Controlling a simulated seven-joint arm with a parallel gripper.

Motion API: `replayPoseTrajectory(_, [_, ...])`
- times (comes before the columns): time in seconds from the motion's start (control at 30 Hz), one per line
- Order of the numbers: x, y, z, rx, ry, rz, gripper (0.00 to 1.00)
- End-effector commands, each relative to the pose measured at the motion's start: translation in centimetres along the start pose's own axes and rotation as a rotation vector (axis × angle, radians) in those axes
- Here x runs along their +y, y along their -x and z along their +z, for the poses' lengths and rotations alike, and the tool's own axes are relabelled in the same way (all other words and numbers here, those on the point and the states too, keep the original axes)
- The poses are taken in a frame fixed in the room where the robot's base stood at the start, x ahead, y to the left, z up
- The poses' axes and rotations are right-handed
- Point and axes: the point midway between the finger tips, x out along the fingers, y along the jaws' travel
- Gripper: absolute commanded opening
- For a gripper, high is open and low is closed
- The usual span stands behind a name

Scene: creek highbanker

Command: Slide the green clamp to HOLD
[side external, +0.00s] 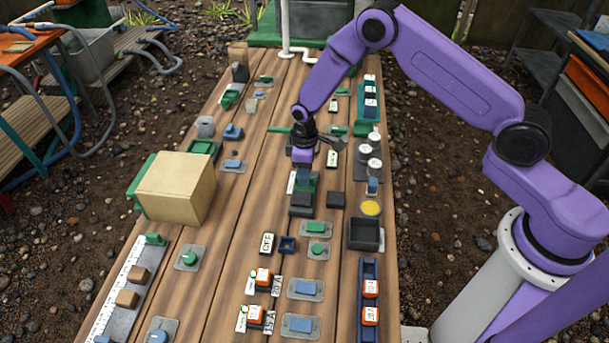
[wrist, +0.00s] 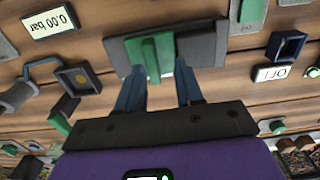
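The green clamp (wrist: 151,59) is an upright green bar on a dark grey block with a green base, ahead of my fingertips in the wrist view. In the side view its green part (side external: 306,184) shows just below my gripper (side external: 303,173), partly hidden by it. My gripper (wrist: 160,72) has its two blue fingers apart, with the bar seen in the gap, nearer the left finger. I cannot tell whether a finger touches it. A white label (side external: 291,182) stands left of the block; its writing is not legible, and I cannot make out HOLD.
A cardboard-coloured box (side external: 176,187) stands at the left. A dark open bin (side external: 365,234) is at the right edge. A small blue square frame (side external: 287,244) and an OFF label (side external: 268,243) lie nearer the front. Several switches and blocks crowd the plank bench.

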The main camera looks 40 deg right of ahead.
Motion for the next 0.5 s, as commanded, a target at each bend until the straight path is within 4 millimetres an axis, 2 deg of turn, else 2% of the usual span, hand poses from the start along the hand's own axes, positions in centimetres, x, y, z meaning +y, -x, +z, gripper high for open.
replayPoseTrajectory(0.5, [0.1,4.4,0.0,0.002,-0.001,0.001,0.36])
